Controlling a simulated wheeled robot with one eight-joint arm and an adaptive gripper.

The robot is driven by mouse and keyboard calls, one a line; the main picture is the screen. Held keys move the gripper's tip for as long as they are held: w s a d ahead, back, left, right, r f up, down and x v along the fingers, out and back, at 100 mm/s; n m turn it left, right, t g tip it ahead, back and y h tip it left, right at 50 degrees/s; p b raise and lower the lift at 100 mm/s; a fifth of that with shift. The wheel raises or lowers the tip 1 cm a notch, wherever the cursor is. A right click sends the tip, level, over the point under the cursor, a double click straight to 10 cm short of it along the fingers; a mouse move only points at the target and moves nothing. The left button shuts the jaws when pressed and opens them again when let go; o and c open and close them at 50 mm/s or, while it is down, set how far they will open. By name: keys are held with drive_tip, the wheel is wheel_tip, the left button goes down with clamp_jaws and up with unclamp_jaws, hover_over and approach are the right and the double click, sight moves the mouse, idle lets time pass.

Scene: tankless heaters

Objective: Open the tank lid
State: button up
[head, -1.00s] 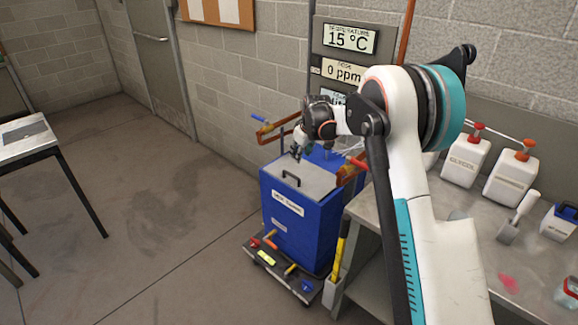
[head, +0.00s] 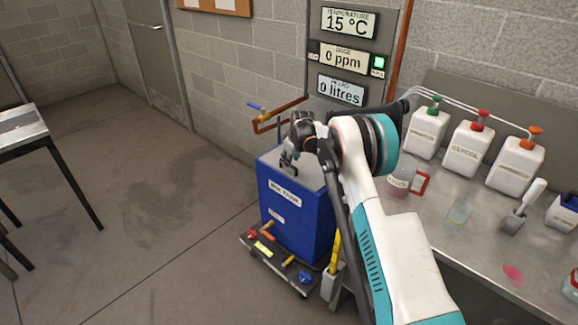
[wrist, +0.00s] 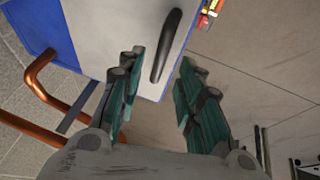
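The blue tank (head: 296,215) stands on a low cart beside the bench, with a pale grey lid (head: 312,172) on top that looks closed. The lid's black handle (wrist: 167,46) shows in the wrist view, ahead of my fingertips and roughly between their lines. My gripper (wrist: 160,70) is open, with its two teal fingers apart and nothing between the tips that I can see. In the head view my gripper (head: 288,162) is over the lid and hides most of the handle. I cannot tell whether a finger touches the handle.
Copper pipes with a blue valve (head: 256,106) run along the wall behind the tank. The metal bench (head: 480,240) on the right holds white jugs (head: 466,148), a measuring jug (head: 402,180) and a scoop (head: 522,208). The floor left of the tank is clear.

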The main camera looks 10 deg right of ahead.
drive_tip(key=shift+b+x, duration=0.4)
drive_tip(key=shift+x, duration=1.3)
clamp_jaws()
drive_tip(key=shift+s+r, duration=0.1)
drive_tip(key=shift+r, duration=0.1)
